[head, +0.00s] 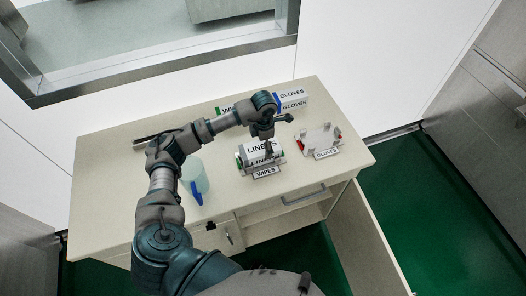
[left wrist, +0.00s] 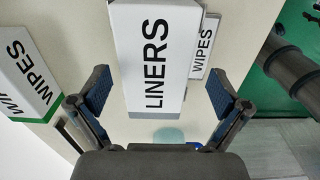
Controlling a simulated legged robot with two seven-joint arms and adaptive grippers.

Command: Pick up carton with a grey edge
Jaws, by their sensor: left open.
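A white carton marked LINERS (head: 256,146) sits in a holder with a WIPES label (head: 265,172) in the middle of the counter. It fills the middle of the left wrist view (left wrist: 155,55), where its near end shows a grey edge. My left gripper (head: 268,146) is above this carton. In the left wrist view its fingers (left wrist: 156,92) are spread on either side of the carton, with a gap on both sides. Nothing is gripped. The arm hides part of the carton in the head view. My right gripper is not in view.
A green-edged WIPES carton (head: 227,110) and a blue-edged GLOVES carton (head: 292,97) stand at the back. A GLOVES holder (head: 318,139) is to the right. A door below hangs open.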

